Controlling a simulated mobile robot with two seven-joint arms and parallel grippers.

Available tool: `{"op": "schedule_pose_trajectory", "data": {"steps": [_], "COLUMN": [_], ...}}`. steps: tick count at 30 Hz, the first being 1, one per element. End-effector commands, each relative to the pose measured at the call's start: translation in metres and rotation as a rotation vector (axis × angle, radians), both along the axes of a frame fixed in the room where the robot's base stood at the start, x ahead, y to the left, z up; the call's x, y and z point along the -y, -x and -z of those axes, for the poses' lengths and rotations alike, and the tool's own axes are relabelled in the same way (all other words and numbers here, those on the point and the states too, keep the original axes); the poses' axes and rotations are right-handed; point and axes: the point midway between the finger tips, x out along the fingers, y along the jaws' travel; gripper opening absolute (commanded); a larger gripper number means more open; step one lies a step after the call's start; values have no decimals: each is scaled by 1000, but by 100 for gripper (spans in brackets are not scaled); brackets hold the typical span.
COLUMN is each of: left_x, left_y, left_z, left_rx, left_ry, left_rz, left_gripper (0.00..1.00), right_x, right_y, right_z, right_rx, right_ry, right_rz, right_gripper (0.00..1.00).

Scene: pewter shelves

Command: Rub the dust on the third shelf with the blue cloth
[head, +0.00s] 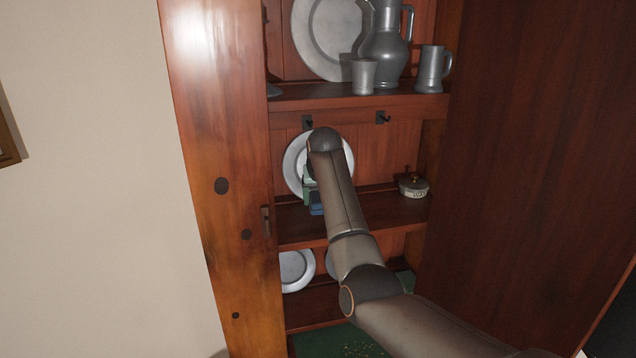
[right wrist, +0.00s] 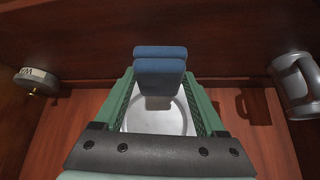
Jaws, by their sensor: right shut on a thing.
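My right gripper (head: 309,188) reaches into the cabinet, mostly hidden behind my right arm in the head view. Its green fingers (right wrist: 160,88) are shut on the blue cloth (right wrist: 160,65). The folded cloth also shows as a small blue patch in the head view (head: 317,209), low over the shelf (head: 300,226) that holds a small lidded pot. I cannot tell whether the cloth touches the shelf board. No dust can be made out on this shelf. My left gripper is not in view.
A pewter plate (head: 294,165) stands behind my gripper. The lidded pot (head: 412,186) is to the right. A mug (right wrist: 296,85) shows in the right wrist view. Above are a large plate (head: 325,35), a jug (head: 385,50) and hooks (head: 382,117). Cabinet sides close in both ways.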

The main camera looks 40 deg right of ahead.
Motion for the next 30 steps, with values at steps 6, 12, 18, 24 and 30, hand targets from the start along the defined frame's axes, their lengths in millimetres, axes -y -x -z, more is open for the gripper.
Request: {"op": "schedule_pose_trajectory", "data": {"steps": [6, 12, 18, 24, 30], "left_x": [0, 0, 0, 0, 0], "left_y": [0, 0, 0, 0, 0], "left_z": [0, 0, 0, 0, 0], "left_rx": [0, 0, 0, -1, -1], "left_ry": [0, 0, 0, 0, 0], "left_rz": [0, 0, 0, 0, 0], "left_gripper": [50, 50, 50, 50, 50], "right_x": [5, 8, 9, 9, 9], "right_y": [0, 2, 3, 3, 3], "right_z": [-22, -39, -45, -45, -45], "right_rx": [4, 5, 2, 2, 3], "right_ry": [1, 0, 0, 0, 1], "right_rz": [0, 0, -1, -1, -1], "right_gripper": [21, 21, 21, 21, 21]}}
